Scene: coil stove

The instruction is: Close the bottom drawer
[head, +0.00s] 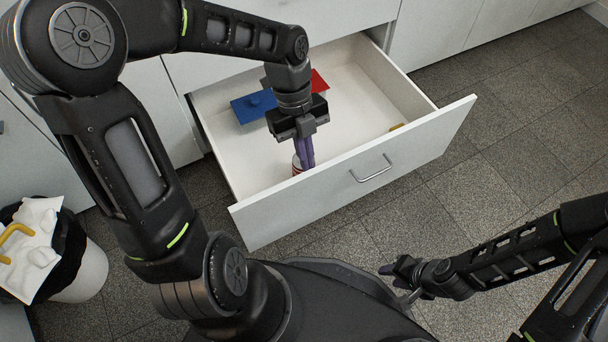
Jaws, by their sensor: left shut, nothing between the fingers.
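The bottom drawer (435,140) is pulled well out of the white cabinet, and its front panel with a metal handle (371,169) faces me. My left gripper (309,166) is shut and points down over the inside of the drawer, behind the front panel. A red-and-white object (297,164) shows just beside its fingertips, partly hidden; I cannot tell whether they touch. My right gripper (392,270) is low over the floor in front of the drawer, away from it; its finger gap is not clear.
In the drawer lie a blue item (252,106), a red item (319,81) and a small yellow item (396,127). A bin (85,274) with a black liner stands at the left. Tiled floor is clear to the right of the drawer.

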